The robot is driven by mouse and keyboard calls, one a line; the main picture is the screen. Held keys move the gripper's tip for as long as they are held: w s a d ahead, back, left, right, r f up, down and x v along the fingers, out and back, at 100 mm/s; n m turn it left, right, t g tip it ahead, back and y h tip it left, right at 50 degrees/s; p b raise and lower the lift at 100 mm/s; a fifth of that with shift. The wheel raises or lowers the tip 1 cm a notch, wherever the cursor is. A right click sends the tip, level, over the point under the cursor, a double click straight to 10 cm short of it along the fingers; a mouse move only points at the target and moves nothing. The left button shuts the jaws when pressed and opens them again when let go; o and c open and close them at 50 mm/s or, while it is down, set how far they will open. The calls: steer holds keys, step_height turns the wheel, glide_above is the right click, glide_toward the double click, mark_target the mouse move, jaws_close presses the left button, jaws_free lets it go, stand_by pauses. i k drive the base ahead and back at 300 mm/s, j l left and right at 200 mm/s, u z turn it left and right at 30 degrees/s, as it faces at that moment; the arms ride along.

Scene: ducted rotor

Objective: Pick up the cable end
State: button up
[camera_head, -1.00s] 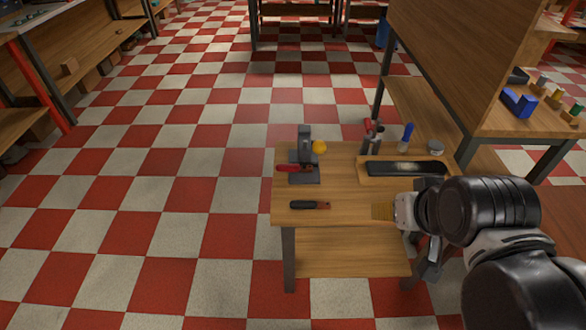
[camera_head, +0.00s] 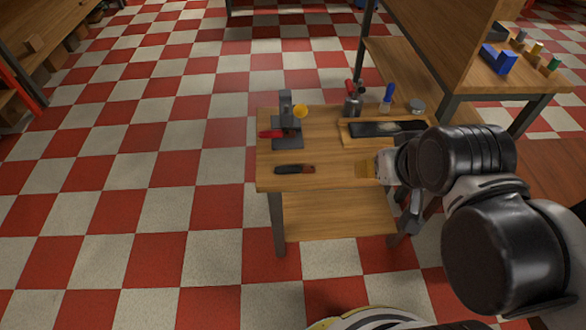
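I cannot make out a cable end in this view. My arm comes in from the right over the table's right front corner. My gripper (camera_head: 413,214) shows as a small grey shape pointing down beside that corner, partly hidden by the arm. Its fingers are too small to read, and I see nothing held in it.
A bench (camera_head: 478,90) with a tall panel stands behind right. Checkered floor at left is clear.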

mark_target(270, 133)
steer(key=i+u, duration=0.25)
steer(key=u, duration=0.15)
steer(key=i+j+u, duration=0.1)
steer(key=i+u, duration=0.35)
steer(key=u, duration=0.3)
